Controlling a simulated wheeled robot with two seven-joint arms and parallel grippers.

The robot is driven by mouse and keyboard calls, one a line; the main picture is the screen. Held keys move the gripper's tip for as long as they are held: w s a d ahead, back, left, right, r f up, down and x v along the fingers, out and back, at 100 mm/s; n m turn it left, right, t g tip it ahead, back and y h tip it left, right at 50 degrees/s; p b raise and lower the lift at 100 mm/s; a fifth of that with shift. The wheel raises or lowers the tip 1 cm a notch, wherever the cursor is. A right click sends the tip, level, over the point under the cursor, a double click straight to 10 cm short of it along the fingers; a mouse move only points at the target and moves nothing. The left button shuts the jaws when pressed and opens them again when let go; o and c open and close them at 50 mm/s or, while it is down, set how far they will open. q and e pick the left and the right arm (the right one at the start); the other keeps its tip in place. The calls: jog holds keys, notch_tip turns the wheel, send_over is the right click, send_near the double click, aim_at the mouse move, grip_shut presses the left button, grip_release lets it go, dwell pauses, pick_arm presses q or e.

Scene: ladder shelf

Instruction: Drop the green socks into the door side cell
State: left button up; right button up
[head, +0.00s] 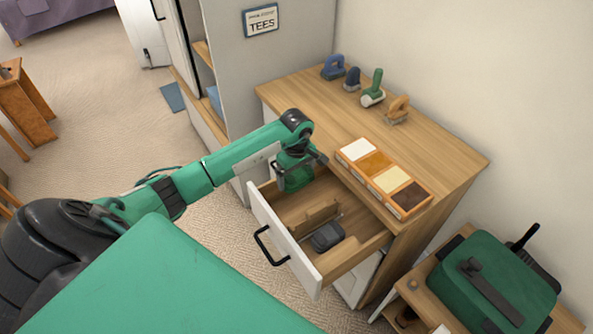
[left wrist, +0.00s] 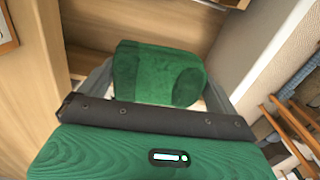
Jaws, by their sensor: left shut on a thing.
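My left gripper (head: 296,177) is shut on the green socks (left wrist: 158,72), a rolled bundle between the two grey fingers in the left wrist view. In the head view it points down over the left, far part of the open drawer (head: 284,233). A wooden divider (head: 312,217) splits the drawer. A dark grey bundle (head: 327,236) lies in the cell on the near right side of it. The floor of the far left cell is partly hidden by my gripper. I cannot tell how high the socks are above it. My right gripper is not in view.
The dresser top (head: 436,150) carries an orange sample tray (head: 385,178) and several brushes along the wall. A green bag (head: 492,283) sits at the lower right.

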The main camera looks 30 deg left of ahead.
aim_at(296, 173)
pick_arm(q)
jog(key=shift+f, duration=0.25)
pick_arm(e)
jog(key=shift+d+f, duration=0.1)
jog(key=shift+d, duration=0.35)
pick_arm(q)
jog(key=o, duration=0.6)
jog(key=shift+r, duration=0.1)
jog(key=shift+a+r, duration=0.1)
jog(key=shift+r, duration=0.3)
jog(key=shift+r+b, duration=1.45)
jog(key=shift+r, duration=5)
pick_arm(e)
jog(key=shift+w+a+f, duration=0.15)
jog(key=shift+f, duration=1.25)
